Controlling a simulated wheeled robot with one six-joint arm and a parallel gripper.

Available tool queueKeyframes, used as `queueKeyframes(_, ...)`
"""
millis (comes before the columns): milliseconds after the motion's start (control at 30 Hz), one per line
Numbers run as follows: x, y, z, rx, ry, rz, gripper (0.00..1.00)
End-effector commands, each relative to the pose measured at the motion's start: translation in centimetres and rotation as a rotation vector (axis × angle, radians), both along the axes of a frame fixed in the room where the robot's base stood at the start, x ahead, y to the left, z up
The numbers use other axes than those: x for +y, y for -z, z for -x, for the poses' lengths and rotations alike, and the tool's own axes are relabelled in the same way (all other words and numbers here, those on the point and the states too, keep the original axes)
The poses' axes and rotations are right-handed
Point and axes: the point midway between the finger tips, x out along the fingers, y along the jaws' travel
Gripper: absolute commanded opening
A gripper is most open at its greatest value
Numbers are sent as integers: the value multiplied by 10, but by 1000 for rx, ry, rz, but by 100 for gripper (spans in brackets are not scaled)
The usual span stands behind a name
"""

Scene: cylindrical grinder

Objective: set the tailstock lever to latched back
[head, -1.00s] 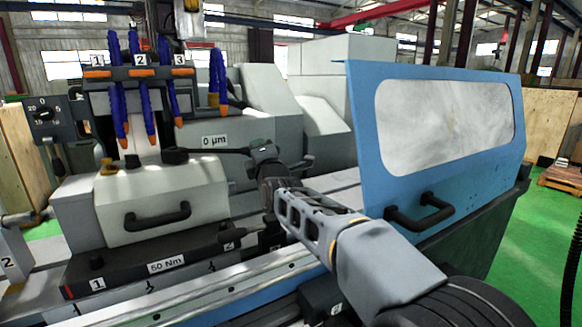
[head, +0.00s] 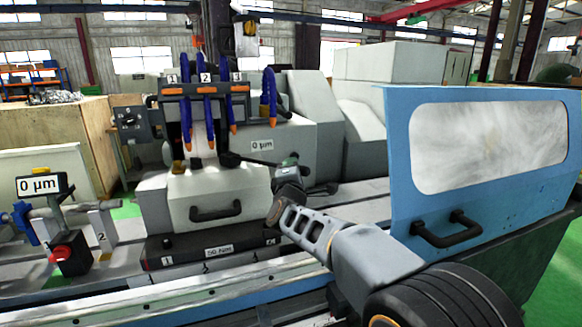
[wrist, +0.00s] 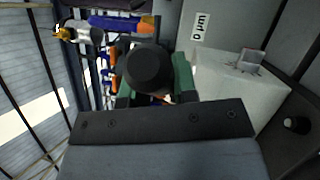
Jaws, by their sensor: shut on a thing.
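The tailstock lever (head: 258,162) is a thin dark rod. It runs right from a black hub (head: 230,159) on top of the pale tailstock block (head: 190,188), sloping slightly down in the picture. My gripper (head: 288,168) is at its right end, to the right of the block. In the wrist view, a round black knob (wrist: 150,68) sits between the green finger pads of my gripper (wrist: 152,85), which is shut on it. The fingers hide part of the knob.
A blue guard door (head: 395,170) with a window and black handle (head: 447,232) stands right, close to my arm. Blue coolant hoses (head: 208,110) hang behind the block. A gauge stand with a red knob (head: 62,252) stands left. The block has a black front handle (head: 214,211).

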Motion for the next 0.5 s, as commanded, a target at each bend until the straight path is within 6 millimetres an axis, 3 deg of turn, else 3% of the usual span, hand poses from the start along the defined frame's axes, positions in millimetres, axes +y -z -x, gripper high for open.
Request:
queueKeyframes(233,1,0,0,0,-2,8,0)
queueKeyframes(267,1,0,0,1,-2,8,28)
queueKeyframes(500,-1,0,0,0,1,6,51)
